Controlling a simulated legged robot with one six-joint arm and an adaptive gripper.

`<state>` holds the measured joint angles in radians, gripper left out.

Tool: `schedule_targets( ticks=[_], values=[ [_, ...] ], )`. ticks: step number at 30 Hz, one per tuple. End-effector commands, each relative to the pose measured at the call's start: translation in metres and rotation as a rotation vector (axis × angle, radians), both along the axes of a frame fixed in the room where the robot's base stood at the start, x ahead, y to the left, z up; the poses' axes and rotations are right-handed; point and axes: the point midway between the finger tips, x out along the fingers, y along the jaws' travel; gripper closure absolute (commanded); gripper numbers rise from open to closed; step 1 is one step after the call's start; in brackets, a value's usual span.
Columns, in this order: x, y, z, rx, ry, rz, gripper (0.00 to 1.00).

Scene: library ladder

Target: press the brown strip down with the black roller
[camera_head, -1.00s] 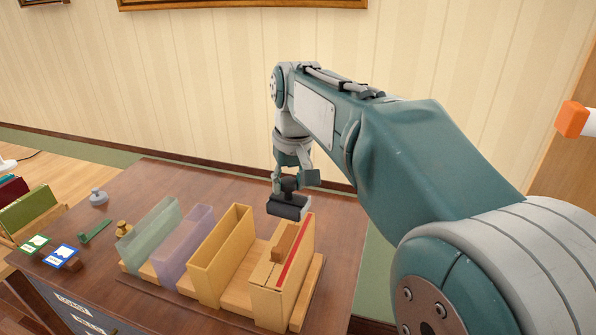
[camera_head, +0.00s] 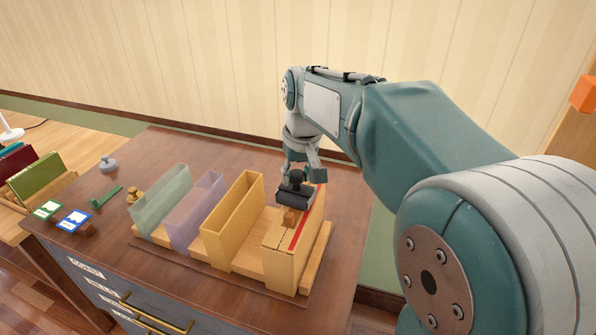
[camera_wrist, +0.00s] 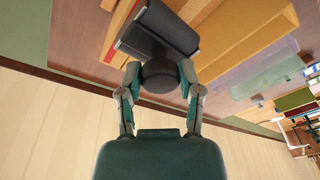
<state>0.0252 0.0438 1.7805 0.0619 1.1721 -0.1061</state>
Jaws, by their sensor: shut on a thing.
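The black roller (camera_head: 294,195) is held by its dark knob by my gripper (camera_head: 297,176). It is at the far end of the rightmost tan box, and I cannot tell whether it touches the top. The wrist view also shows the roller (camera_wrist: 158,30), with my gripper's fingers (camera_wrist: 158,76) closed on either side of its round knob. The brown strip (camera_head: 290,216) lies on the top of the tan box (camera_head: 285,262), just in front of the roller, which partly hides it. A red strip (camera_head: 303,232) runs along the box's right side.
Left of the box stand a tall open yellow holder (camera_head: 233,222), a purple translucent one (camera_head: 193,212) and a green translucent one (camera_head: 160,203). Small tools and cards lie on the desk's left (camera_head: 125,165). The desk behind the holders is clear.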

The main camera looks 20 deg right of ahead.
Motion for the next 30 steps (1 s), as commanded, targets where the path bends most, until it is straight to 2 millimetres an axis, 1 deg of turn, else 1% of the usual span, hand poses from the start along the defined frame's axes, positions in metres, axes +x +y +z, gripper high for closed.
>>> schedule_targets(
  ticks=[6,14,30],
  values=[
    [0.0002,-0.0021,0.0006,0.001,-0.001,-0.002,0.98],
    [0.0003,-0.0001,0.0003,0.000,-0.001,0.000,0.98],
    [0.0005,-0.0007,-0.0048,0.000,-0.002,-0.001,0.98]
  ],
)
